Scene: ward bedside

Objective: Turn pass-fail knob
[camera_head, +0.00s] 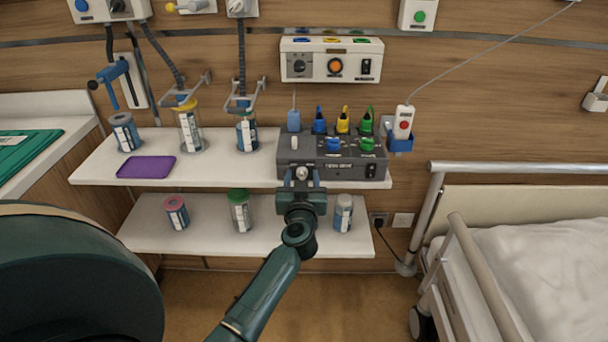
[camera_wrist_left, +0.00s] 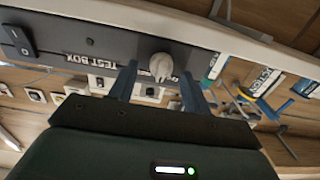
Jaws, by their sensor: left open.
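The dark grey test box (camera_head: 350,172) stands on the upper white shelf, with "TEST BOX" lettering on its front. A pale knob (camera_wrist_left: 162,66) sticks out of the box front beside that lettering. It also shows in the head view (camera_head: 302,172). Lettering near the knob is partly hidden by a finger, so I cannot read it as pass-fail. My left gripper (camera_wrist_left: 158,84) is open, with one blue finger on each side of the knob. I cannot tell whether either finger touches it. My right gripper is not in view.
Coloured plugs and knobs sit on top of the box. A white handset (camera_head: 403,122) in a blue holder stands at its right. Jars stand on both shelves, and a purple tray (camera_head: 146,167) lies on the upper shelf (camera_head: 225,172). A bed rail (camera_head: 510,168) is at right.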

